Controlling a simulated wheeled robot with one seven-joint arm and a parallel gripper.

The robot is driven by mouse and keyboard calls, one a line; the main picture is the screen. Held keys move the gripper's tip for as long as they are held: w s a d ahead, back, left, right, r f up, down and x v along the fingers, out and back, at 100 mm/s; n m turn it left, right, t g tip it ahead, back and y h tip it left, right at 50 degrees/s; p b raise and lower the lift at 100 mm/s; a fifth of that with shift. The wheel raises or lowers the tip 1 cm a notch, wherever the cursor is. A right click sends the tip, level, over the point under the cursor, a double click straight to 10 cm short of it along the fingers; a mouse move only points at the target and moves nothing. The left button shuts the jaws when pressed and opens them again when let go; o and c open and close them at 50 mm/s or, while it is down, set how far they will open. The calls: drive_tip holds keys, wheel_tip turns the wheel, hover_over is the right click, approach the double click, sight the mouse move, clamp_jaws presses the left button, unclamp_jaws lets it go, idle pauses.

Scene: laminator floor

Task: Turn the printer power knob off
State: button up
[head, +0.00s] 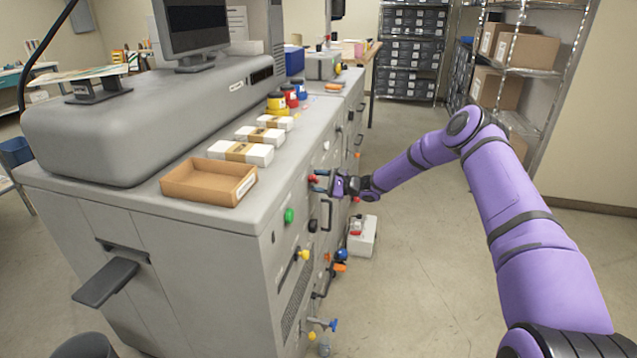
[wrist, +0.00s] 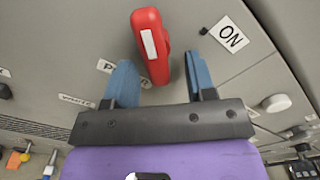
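The red knob (wrist: 150,45) is an elongated handle with a white stripe, on the grey front panel of the machine. In the wrist view it stands nearly upright, tilted a little to the left at the top. A white ON label (wrist: 230,37) is to its right. My gripper (wrist: 160,82) is open, with one blue fingertip on each side of the knob's lower end and visible gaps on both sides. A label starting with P is partly hidden by the left finger. In the head view, my gripper (head: 320,181) is at the panel by the small red knob (head: 312,178).
The panel also carries a green button (head: 289,215), a yellow knob (head: 304,255) and dark handles. A cardboard tray (head: 205,184) and white paper stacks lie on top. A white box (head: 363,237) is on the floor beside the machine. The floor to the right is clear.

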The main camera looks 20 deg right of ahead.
drive_tip(key=v, duration=1)
drive_tip(key=shift+s+d, duration=0.2)
drive_tip(key=shift+d, duration=0.1)
drive_tip(key=shift+r, duration=0.1)
drive_tip(key=s+a+r+n+g+h, duration=0.3)
drive_tip(key=s+r+n, duration=0.1)
drive_tip(key=s+r, duration=0.4)
drive_tip(key=s+a+r+n+g+h, duration=0.2)
drive_tip(key=s+a+r+n+g, duration=0.15)
drive_tip(key=s+r, duration=0.5)
drive_tip(key=s+a+r+n+g+h, duration=0.2)
drive_tip(key=s+a+r+n+h, duration=0.15)
drive_tip(key=s+r, duration=0.45)
drive_tip(key=s+d+r+n+t+h, duration=0.1)
drive_tip(key=s+r, duration=0.3)
drive_tip(key=s, duration=0.5)
drive_tip(key=s+d+r+n+t+h, duration=0.1)
drive_tip(key=s+d+r+t+h, duration=0.1)
drive_tip(key=s, duration=0.8)
drive_tip(key=s+d+r+n+t+h, duration=0.1)
drive_tip(key=s+d+r+h, duration=0.2)
drive_tip(key=s+r, duration=0.3)
drive_tip(key=shift+s+d+n+t+h, duration=0.4)
drive_tip(key=shift+s+h, duration=0.15)
drive_tip(key=shift+s, duration=1.4)
